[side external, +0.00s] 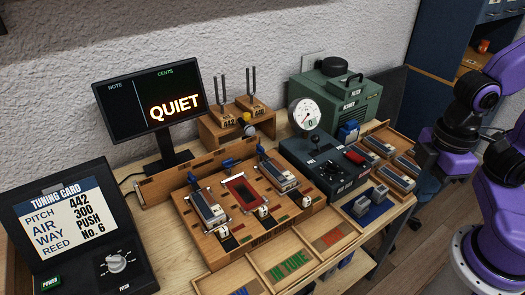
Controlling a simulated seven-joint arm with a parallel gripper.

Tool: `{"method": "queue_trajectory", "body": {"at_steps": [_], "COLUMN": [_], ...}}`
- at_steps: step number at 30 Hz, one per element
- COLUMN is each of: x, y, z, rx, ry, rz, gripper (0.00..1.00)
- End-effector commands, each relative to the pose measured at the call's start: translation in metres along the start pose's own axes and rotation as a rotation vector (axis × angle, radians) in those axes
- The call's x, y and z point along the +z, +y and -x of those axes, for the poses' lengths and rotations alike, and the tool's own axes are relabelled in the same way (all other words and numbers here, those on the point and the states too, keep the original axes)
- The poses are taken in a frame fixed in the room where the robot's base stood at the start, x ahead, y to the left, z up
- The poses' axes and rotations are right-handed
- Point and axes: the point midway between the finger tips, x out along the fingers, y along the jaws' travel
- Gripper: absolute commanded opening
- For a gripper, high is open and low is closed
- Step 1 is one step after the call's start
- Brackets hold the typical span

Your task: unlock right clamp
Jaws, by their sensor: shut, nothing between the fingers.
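The wooden fixture (205,247) in the middle of the bench has several blue-handled clamps along its back edge. The right clamp (261,150) has a blue handle and stands behind the right grey block (278,174). Whether its lever is locked is too small to tell. The middle station shows a red-framed slot (242,192), and the left station holds another grey block (208,207). My gripper (424,170) is at the right of the view, beyond the bench's right end and well apart from the clamp. It is shut and empty; its fingertips are hard to make out.
A dark control box (325,165) with a gauge (305,113) stands right of the fixture. Wooden trays with grey blocks (405,165) lie nearer my arm. Shallow marked trays (285,262) line the front. The monitor (148,97) reads QUIET. A tuning card (62,206) stands left.

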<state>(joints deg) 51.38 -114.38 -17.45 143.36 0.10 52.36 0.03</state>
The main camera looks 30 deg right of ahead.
Motion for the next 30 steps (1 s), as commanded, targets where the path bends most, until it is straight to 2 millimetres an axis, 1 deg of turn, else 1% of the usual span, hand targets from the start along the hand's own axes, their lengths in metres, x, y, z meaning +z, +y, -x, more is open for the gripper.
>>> {"method": "queue_trajectory", "body": {"at_steps": [1, 2, 3, 5, 7, 11, 12, 14, 15, 17, 18, 20, 21, 24, 27, 30], "x": [-0.001, -0.002, -0.005, -0.015, -0.033, -0.079, -0.094, -0.115, -0.129, -0.149, -0.162, -0.179, -0.191, -0.213, -0.229, -0.238], "y": [0.0, 0.001, 0.003, 0.008, 0.018, 0.049, 0.06, 0.078, 0.091, 0.11, 0.124, 0.144, 0.158, 0.192, 0.218, 0.236], "z": [0.0, 0.0, 0.001, 0.003, 0.007, 0.016, 0.019, 0.022, 0.025, 0.028, 0.03, 0.032, 0.034, 0.037, 0.039, 0.04], "rx": [0.0, 0.001, 0.004, 0.011, 0.025, 0.063, 0.075, 0.094, 0.107, 0.124, 0.137, 0.155, 0.165, 0.191, 0.211, 0.225], "ry": [0.0, 0.001, 0.004, 0.012, 0.027, 0.071, 0.086, 0.11, 0.127, 0.152, 0.168, 0.194, 0.211, 0.253, 0.287, 0.31], "rz": [-0.002, -0.006, -0.018, -0.048, -0.11, -0.275, -0.333, -0.418, -0.474, -0.558, -0.614, -0.697, -0.751, -0.876, -0.974, -1.038], "gripper": [0.2, 0.29, 0.42, 0.42, 0.42, 0.42, 0.42, 0.42, 0.42, 0.42, 0.42, 0.42, 0.42, 0.42, 0.42, 0.42]}}
